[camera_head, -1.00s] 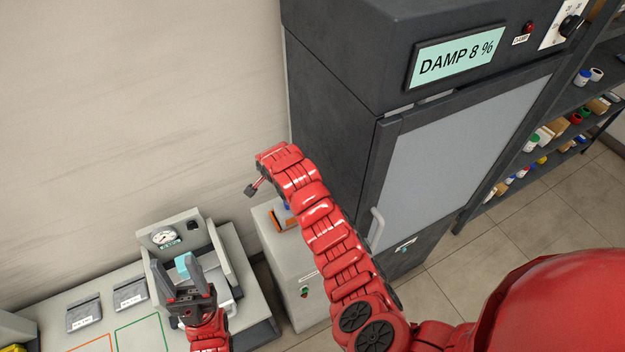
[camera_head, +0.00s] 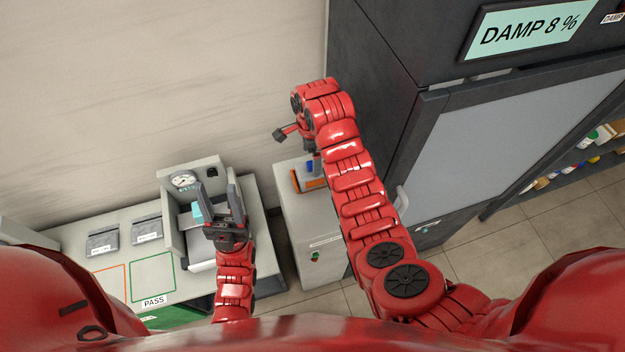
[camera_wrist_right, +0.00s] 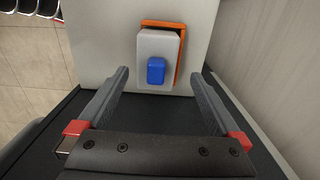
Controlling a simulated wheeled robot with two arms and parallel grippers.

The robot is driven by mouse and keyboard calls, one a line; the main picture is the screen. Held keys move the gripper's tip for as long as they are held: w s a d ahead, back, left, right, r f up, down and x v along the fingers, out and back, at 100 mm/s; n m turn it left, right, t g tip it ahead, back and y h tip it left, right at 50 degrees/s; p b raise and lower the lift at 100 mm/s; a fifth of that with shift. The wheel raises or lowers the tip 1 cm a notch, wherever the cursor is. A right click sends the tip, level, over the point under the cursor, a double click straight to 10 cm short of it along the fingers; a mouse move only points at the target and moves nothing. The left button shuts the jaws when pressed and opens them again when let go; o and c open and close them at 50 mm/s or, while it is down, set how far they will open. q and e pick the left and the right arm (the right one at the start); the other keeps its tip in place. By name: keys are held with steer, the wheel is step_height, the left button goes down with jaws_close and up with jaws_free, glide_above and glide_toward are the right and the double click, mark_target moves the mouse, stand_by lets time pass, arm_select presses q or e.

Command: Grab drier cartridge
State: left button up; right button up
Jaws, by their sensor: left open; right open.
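The drier cartridge, a light grey block (camera_wrist_right: 158,40) with a blue knob (camera_wrist_right: 156,71), stands at an orange-edged holder (camera_wrist_right: 180,68) on the white cabinet. In the head view the orange holder (camera_head: 297,181) and a bit of blue show beneath my right arm's end. My right gripper (camera_wrist_right: 159,74) is open and empty. In its wrist view the fingers lie on either side of the cartridge's near end, apart from it in the picture. The arm hides most of this gripper in the head view. My left gripper (camera_head: 219,194) is open, in front of the gauge fixture (camera_head: 193,170).
A dark cabinet (camera_head: 480,150) with a "DAMP 8 %" display (camera_head: 525,32) stands right of the white cabinet (camera_head: 312,235). The left bench has two small dark trays (camera_head: 103,242) and a green "PASS" outline (camera_head: 152,280). The wall is close behind.

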steer(key=shift+f, duration=0.65)
steer(key=shift+s+f+p, duration=0.2)
steer(key=shift+f+p, duration=0.15)
steer(key=shift+p, duration=0.35)
step_height(320, 180, down, 3)
steer(key=shift+d+p, duration=0.15)
steer(key=shift+p, duration=0.8)
steer(key=shift+f, duration=0.95)
jaws_close()
steer(key=shift+r, duration=0.2)
